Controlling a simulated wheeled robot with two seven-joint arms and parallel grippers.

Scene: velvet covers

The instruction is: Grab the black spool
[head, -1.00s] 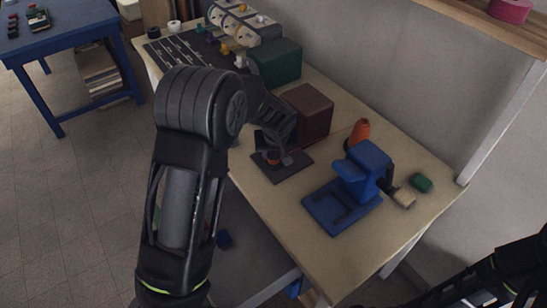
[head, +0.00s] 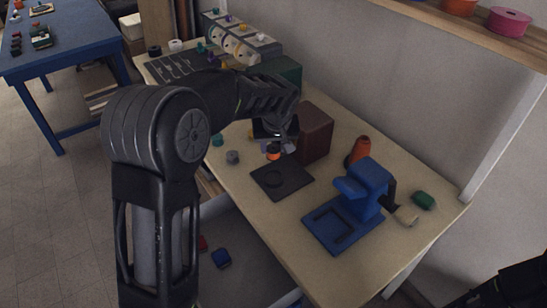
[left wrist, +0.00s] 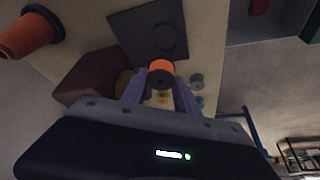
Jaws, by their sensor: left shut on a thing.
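My left gripper (head: 272,143) is shut on a small spool-like piece (head: 273,153) with an orange side and a dark end. In the left wrist view, this piece (left wrist: 161,73) sits between the fingertips. A separate black, roll-like thing (head: 154,51) stands at the far end of the table, beside a white one (head: 176,45). My right arm enters at the lower right; its gripper is out of view.
A blue press-like stand (head: 366,183), an orange cone (head: 358,151) and a brown box (head: 316,134) stand close by on the table. A green piece (head: 423,201) lies to the right. A shelf (head: 480,38) with a pink spool (head: 508,21) is above.

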